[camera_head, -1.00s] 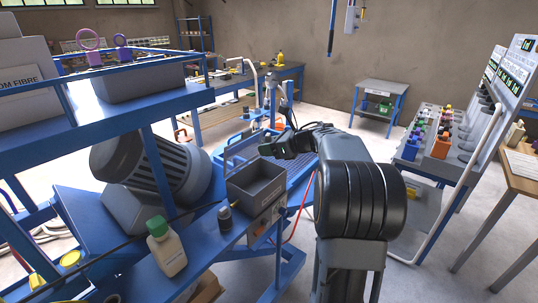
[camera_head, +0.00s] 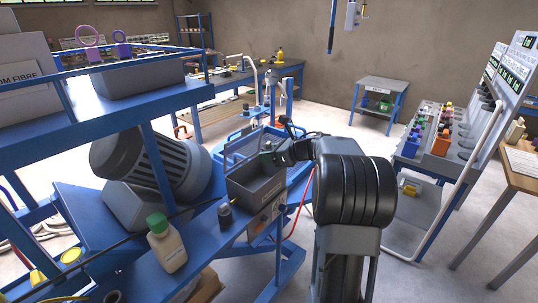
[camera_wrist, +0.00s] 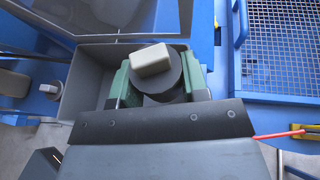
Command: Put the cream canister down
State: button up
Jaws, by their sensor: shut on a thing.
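The cream canister (camera_wrist: 152,60) shows in the wrist view as a dark round body with a cream block on top. My gripper (camera_wrist: 157,80) is shut on it, with one green finger on each side. In the head view my gripper (camera_head: 268,150) is at the far right end of a grey open box (camera_head: 255,188). In the wrist view the box (camera_wrist: 85,92) lies around and below the canister. The canister's lower part is hidden, so I cannot tell whether it touches the box floor.
A dark canister with a grey top (camera_head: 226,215) and a cream bottle with a green cap (camera_head: 167,245) stand on the blue shelf left of the box. A large grey motor (camera_head: 155,168) is behind them. A blue mesh guard (camera_wrist: 285,55) is right of the box.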

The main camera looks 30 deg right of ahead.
jog(key=shift+f+b, duration=0.4)
jog(key=shift+b, duration=0.05)
jog(key=o, duration=0.9)
